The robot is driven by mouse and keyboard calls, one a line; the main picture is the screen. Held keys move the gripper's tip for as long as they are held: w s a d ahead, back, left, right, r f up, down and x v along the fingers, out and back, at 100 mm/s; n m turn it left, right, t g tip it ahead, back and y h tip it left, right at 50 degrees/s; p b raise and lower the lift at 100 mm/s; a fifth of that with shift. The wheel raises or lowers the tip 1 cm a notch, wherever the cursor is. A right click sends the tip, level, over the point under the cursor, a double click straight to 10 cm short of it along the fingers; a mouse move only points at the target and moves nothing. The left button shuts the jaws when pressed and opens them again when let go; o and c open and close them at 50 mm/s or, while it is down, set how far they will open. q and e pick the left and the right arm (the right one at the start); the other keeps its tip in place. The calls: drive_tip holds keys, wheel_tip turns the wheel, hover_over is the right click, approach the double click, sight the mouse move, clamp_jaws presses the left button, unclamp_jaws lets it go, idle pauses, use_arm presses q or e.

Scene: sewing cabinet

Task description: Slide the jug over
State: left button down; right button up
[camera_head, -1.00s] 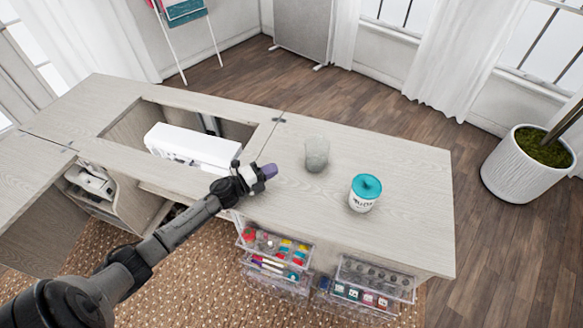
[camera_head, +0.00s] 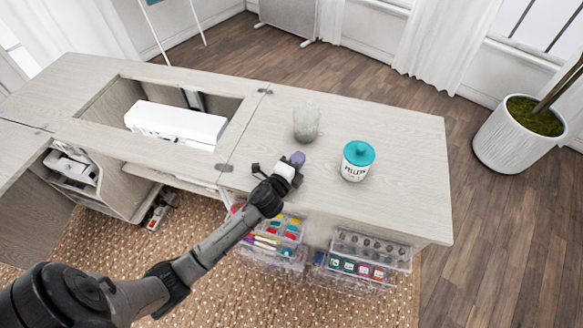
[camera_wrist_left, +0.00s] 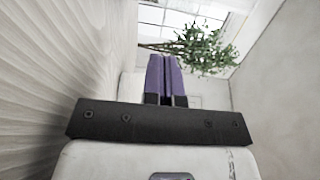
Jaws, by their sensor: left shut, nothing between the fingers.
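The jug appears to be the grey, stone-textured vessel (camera_head: 306,124) standing upright on the cabinet top (camera_head: 405,140) in the head view. Its handle or spout cannot be made out. My left gripper (camera_head: 298,159) is shut and empty, low over the top's front part. Its purple fingertips are just in front of the jug and left of the white jar; a small gap to the jug shows. In the left wrist view the purple fingers (camera_wrist_left: 164,78) are pressed together, with wood grain along the left side. My right gripper is not in view.
A white sewing machine (camera_head: 175,122) sits in the opening at left. Clear drawers (camera_head: 365,248) of supplies hang below the front edge. The top's right end is bare.

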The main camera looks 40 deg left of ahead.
sight(306, 134)
use_arm(q)
drive_tip(key=w+a, duration=0.1)
drive_tip(key=w+a+b, duration=0.1)
drive_tip(key=w, duration=0.3)
drive_tip(key=shift+w+a, duration=0.25)
drive_tip(key=shift+a, duration=0.15)
drive_tip(key=shift+w+a+b, duration=0.3)
drive_tip(key=shift+a, duration=0.2)
drive_tip(key=shift+w+a, duration=0.1)
drive_tip(key=shift+a, duration=0.1)
